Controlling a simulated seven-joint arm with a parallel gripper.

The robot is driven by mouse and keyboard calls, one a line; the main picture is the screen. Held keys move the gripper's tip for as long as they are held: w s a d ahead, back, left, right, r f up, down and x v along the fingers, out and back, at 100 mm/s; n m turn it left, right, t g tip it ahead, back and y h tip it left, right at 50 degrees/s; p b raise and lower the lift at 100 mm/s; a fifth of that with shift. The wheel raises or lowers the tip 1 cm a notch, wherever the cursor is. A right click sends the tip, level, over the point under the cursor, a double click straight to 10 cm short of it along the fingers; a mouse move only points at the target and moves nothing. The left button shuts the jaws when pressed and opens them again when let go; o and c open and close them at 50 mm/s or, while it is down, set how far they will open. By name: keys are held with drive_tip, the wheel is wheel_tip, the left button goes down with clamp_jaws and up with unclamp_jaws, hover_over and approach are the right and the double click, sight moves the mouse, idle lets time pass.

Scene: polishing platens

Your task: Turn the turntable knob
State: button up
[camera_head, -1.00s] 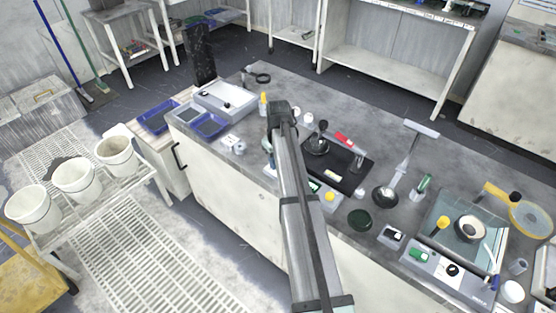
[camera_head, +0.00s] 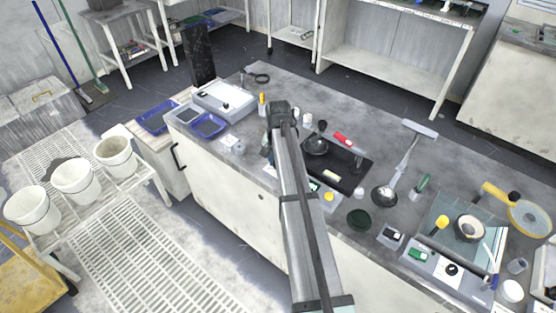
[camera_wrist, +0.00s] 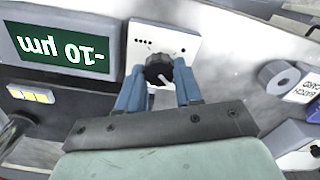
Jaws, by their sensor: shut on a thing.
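A black round knob (camera_wrist: 158,69) with a white pointer mark sits on a white panel (camera_wrist: 190,46) in the wrist view. The pointer mark slants down and to the left. My gripper (camera_wrist: 160,78) has its two blue fingers on either side of the knob and is shut on it. A green display (camera_wrist: 60,46) reading -10 µm, upside down, lies left of the panel. In the head view my arm (camera_head: 300,210) reaches over the bench and hides the knob and most of the gripper.
A black tray (camera_head: 350,172) with a dark bowl lies right of my arm. A polishing machine (camera_head: 440,265) stands at the bench's right end. Grey and white small items (camera_wrist: 283,80) lie right of the panel in the wrist view. Blue trays (camera_head: 208,125) stand at the left.

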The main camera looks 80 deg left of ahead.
drive_tip(key=shift+m, duration=0.6)
drive_tip(key=o, duration=1)
drive_tip(key=shift+o, duration=0.2)
drive_tip(key=shift+r, duration=0.1)
wheel_tip(320, 180, up, 14)
drive_tip(key=shift+f, duration=0.2)
